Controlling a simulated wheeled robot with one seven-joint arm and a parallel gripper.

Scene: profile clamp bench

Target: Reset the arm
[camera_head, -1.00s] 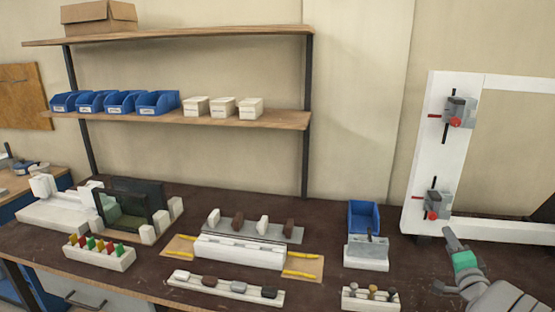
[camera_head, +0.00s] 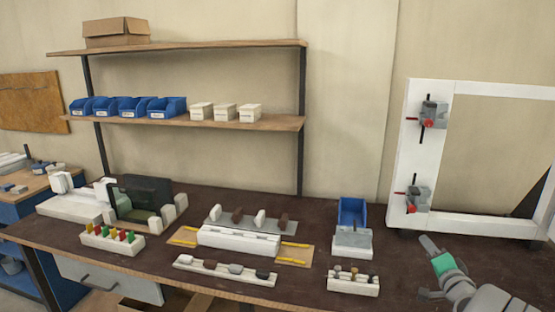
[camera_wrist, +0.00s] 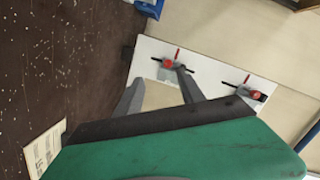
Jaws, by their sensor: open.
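My gripper (camera_head: 428,270) is at the lower right in the head view, in front of the white frame's lower left corner. The white frame (camera_head: 400,150) stands upright at the right of the bench. It carries an upper clamp (camera_head: 433,113) and a lower clamp (camera_head: 418,198), each with a red knob. Both clamps also show in the wrist view, one near the fingers (camera_wrist: 172,68).
The dark bench (camera_head: 300,290) holds a white block fixture (camera_head: 238,240), a rack with coloured pegs (camera_head: 112,237), a small holder (camera_head: 352,284) and a blue bin (camera_head: 352,212). A shelf (camera_head: 220,122) with bins stands behind. Bare bench lies between the small holder and my gripper.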

